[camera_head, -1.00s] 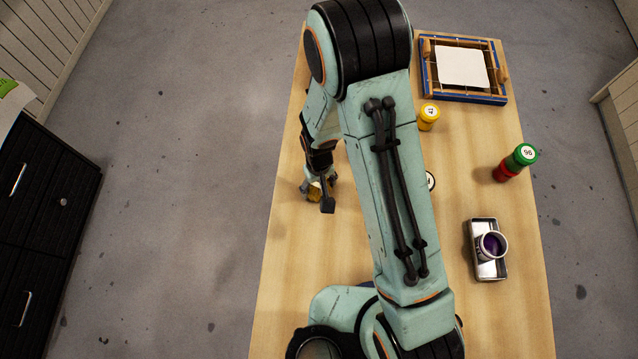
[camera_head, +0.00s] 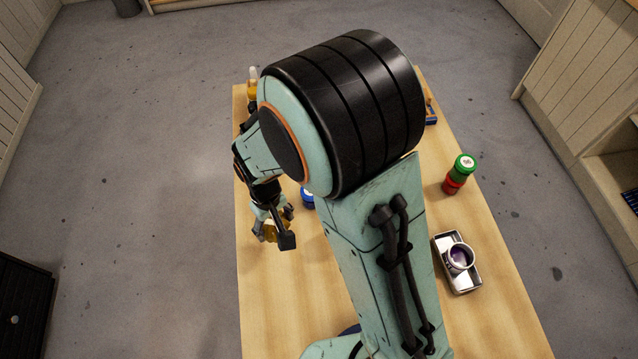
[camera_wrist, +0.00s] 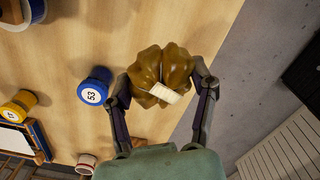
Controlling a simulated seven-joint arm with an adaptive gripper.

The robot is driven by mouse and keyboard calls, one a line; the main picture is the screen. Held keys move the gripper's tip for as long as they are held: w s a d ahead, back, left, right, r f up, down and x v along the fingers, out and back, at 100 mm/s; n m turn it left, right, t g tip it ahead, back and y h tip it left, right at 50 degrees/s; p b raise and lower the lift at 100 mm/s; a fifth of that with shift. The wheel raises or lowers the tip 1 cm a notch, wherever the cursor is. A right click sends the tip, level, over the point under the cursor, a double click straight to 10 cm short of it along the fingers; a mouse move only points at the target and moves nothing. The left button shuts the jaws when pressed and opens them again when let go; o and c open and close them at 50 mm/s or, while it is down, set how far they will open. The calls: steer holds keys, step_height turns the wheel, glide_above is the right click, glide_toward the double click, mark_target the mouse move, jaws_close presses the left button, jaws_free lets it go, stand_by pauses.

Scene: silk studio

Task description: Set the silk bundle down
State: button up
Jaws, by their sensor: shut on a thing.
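The silk bundle (camera_wrist: 165,72) is a golden-brown, lumpy bundle with a pale band around it. In the wrist view my gripper (camera_wrist: 160,88) has one finger on each side of it and is shut on it. In the head view my gripper (camera_head: 273,232) is over the left part of the wooden table (camera_head: 290,310), with the golden bundle (camera_head: 275,230) partly hidden between its fingers. I cannot tell whether the bundle touches the table.
A blue jar marked 53 (camera_wrist: 93,92) stands close beside the bundle. A yellow jar (camera_wrist: 18,105) and a blue-edged frame (camera_wrist: 40,140) are farther off.

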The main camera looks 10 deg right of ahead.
steer(key=shift+d+r+m, duration=0.1)
steer(key=shift+r+m, duration=0.2)
steer(key=shift+m, duration=0.2)
steer(key=w+d+r+m, duration=0.2)
steer(key=w+d+m, duration=0.2)
steer(key=w+d, duration=0.3)
steer(key=w+d+r+m, duration=0.2)
steer(key=w+d+m, duration=0.3)
steer(key=d, duration=0.4)
steer(key=s+d+f+m, duration=0.1)
steer(key=s+d+m, duration=0.15)
steer(key=d, duration=0.65)
steer(key=s+d+m, duration=0.1)
steer(key=d+m, duration=0.2)
steer(key=d, duration=0.6)
glide_above(433, 149)
steer(key=s, duration=0.1)
steer(key=f, duration=0.8)
steer(key=shift+a+f, duration=0.4)
steer(key=shift+w+d+f, duration=0.35)
steer(key=shift+w+f, duration=0.15)
steer(key=shift+f, duration=1.65)
steer(key=shift+f, duration=0.15)
